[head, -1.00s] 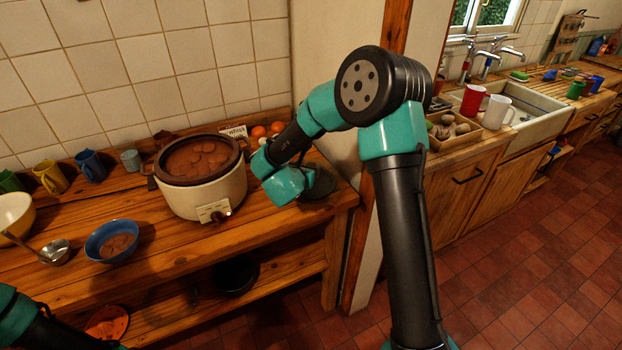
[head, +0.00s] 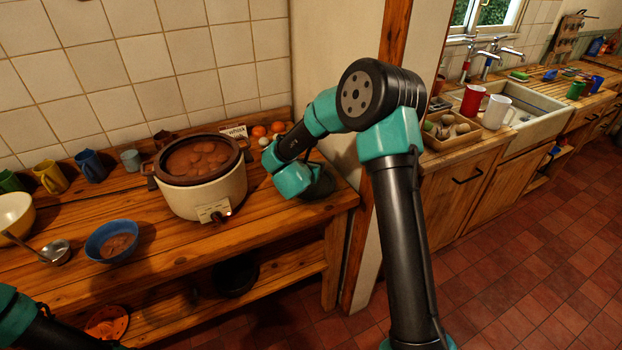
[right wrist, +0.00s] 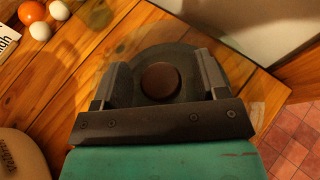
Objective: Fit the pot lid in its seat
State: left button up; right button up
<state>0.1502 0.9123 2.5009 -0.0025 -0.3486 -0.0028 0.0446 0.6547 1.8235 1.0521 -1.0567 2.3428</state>
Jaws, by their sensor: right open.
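The slow cooker (head: 203,188) stands on the pine counter, its dark rim open on top and brown stew with round pieces inside. The pot lid (head: 322,188) lies on the counter to its right, partly hidden by my right wrist in the head view. In the right wrist view the lid (right wrist: 180,58) is a dark disc with a round brown knob (right wrist: 160,82). My right gripper (right wrist: 161,76) is open above the lid, one finger on each side of the knob, apart from it. My left arm shows at the lower left of the head view; its gripper is out of frame.
A blue bowl (head: 112,241), a ladle (head: 55,251) and several mugs stand left of the cooker. Eggs (head: 276,128) and a small sign (head: 236,132) are behind the lid. A wall post (head: 385,90) rises right of the counter's end.

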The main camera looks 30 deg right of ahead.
dwell(0.3)
grip_shut()
dwell(0.5)
